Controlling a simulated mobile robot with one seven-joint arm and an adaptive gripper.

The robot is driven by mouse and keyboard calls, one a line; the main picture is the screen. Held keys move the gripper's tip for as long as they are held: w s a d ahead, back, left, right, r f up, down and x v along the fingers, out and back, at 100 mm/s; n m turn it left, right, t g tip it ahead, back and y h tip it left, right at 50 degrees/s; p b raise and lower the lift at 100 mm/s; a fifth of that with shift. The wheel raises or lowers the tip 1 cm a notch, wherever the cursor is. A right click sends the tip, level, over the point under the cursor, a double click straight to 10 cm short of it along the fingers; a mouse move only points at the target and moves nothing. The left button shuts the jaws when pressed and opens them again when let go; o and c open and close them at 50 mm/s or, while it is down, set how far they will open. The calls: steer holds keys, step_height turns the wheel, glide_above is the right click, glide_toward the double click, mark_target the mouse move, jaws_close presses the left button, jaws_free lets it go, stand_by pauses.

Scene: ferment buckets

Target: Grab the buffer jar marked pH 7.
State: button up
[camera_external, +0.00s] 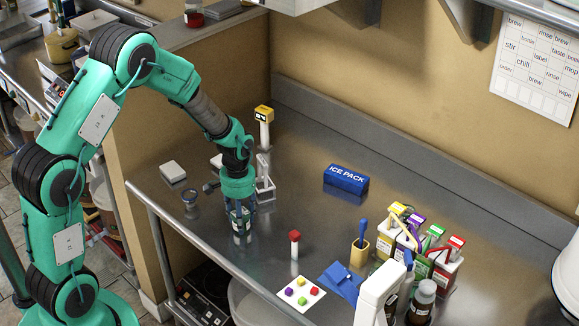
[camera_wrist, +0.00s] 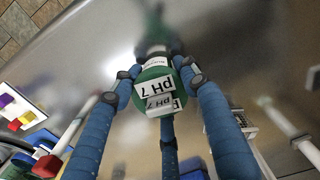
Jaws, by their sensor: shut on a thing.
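The buffer jar (camera_wrist: 155,88) has a green lid and white labels reading "pH 7" in the wrist view. My gripper (camera_external: 240,222) points down over the steel counter, and its blue fingers are closed around the jar. In the external view the jar (camera_external: 241,236) is mostly hidden between the fingers, with only its lower part showing. I cannot tell whether the jar touches the counter.
A white stand (camera_external: 265,180) is close behind my gripper. A red-capped stick (camera_external: 294,243) stands to the right, with a card of coloured cubes (camera_external: 302,294) in front. A blue ice pack (camera_external: 346,179) lies farther back; colour-topped cartons (camera_external: 437,250) are at right. The counter's middle is clear.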

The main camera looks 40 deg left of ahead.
steer(key=shift+r, duration=0.1)
steer(key=shift+r+p, duration=0.35)
steer(key=shift+r, duration=1.45)
steer(key=s+d+r+p, duration=0.1)
steer(key=s+d, duration=0.1)
steer(key=s, duration=1.4)
steer(key=shift+r, duration=0.25)
